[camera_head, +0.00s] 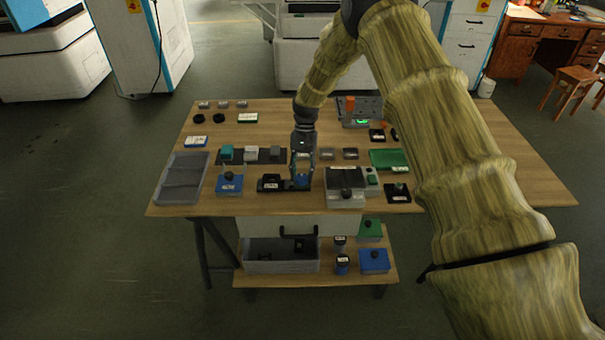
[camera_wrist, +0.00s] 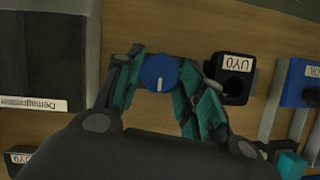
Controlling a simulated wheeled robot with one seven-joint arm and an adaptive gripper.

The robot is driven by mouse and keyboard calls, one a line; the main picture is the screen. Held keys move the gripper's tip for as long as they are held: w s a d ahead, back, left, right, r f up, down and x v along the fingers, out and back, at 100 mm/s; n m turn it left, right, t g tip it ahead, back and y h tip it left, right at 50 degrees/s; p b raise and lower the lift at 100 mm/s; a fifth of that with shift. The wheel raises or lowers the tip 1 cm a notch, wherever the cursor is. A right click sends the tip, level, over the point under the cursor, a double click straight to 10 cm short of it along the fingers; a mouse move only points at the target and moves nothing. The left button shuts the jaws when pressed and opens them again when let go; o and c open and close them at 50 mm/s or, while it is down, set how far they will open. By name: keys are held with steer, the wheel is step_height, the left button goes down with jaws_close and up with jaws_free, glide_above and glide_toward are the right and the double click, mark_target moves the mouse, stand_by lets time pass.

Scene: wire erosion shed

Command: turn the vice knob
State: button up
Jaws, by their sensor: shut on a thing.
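The round blue knob (camera_wrist: 160,72) has a short white mark on its face, pointing toward the bottom of the wrist view. My gripper (camera_wrist: 163,76) has its teal-padded fingers on either side of the knob, shut on it. In the head view my gripper (camera_head: 301,172) points down over the front middle of the bench, and the knob (camera_head: 301,182) shows only partly between the fingers. A black block labelled UY0 (camera_wrist: 232,78) is beside the knob; it also shows in the head view (camera_head: 269,183), just left of my gripper.
The grey Demagnetiser box (camera_head: 345,188) stands close right of my gripper. A blue box with a black knob (camera_head: 229,184) is to the left. A grey tray (camera_head: 183,178) lies at the bench's left end. Several small blocks stand behind my gripper.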

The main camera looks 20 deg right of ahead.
stand_by(0.3)
steer(key=o, duration=1)
steer(key=v, duration=1.2)
steer(key=shift+s+a, duration=0.1)
